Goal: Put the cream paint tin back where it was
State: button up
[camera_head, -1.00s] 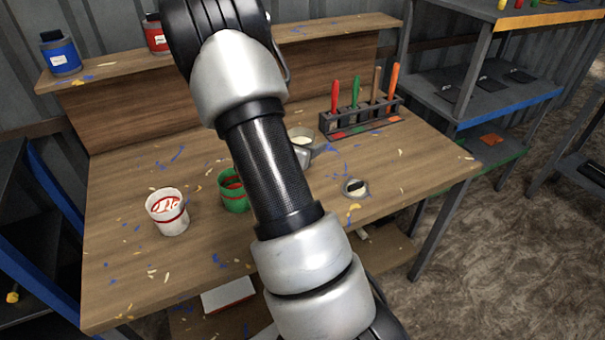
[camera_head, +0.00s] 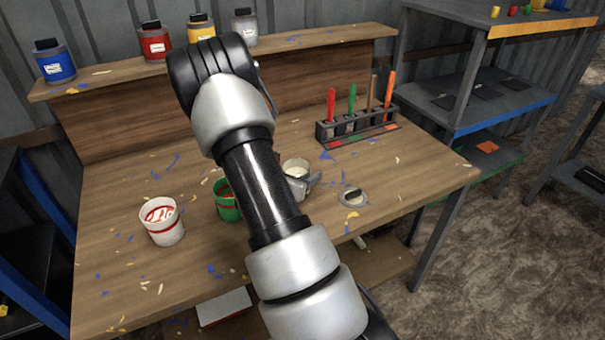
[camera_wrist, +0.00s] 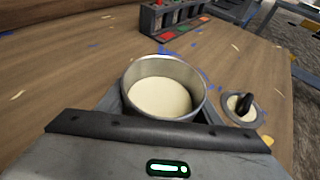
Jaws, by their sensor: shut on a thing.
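The cream paint tin (camera_wrist: 162,92) is an open metal tin with pale cream paint inside, upright between my gripper's jaws in the wrist view. In the head view the tin (camera_head: 295,168) shows past my arm, over the bench's middle. My gripper (camera_head: 303,185) is shut on it, partly hidden by my arm. I cannot tell whether the tin's base touches the bench. A round lid with a dark knob (camera_head: 352,198) lies on the bench to the right of the tin; it also shows in the wrist view (camera_wrist: 240,107).
On the workbench (camera_head: 120,200) stand a white tin with red marks (camera_head: 161,221) and a green tin (camera_head: 226,200), left of my arm. A rack with several coloured-handled tools (camera_head: 357,125) stands behind. Several paint bottles (camera_head: 155,42) line the back shelf. Bench space behind the tins is clear.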

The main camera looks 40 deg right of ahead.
jog(key=o, duration=1.5)
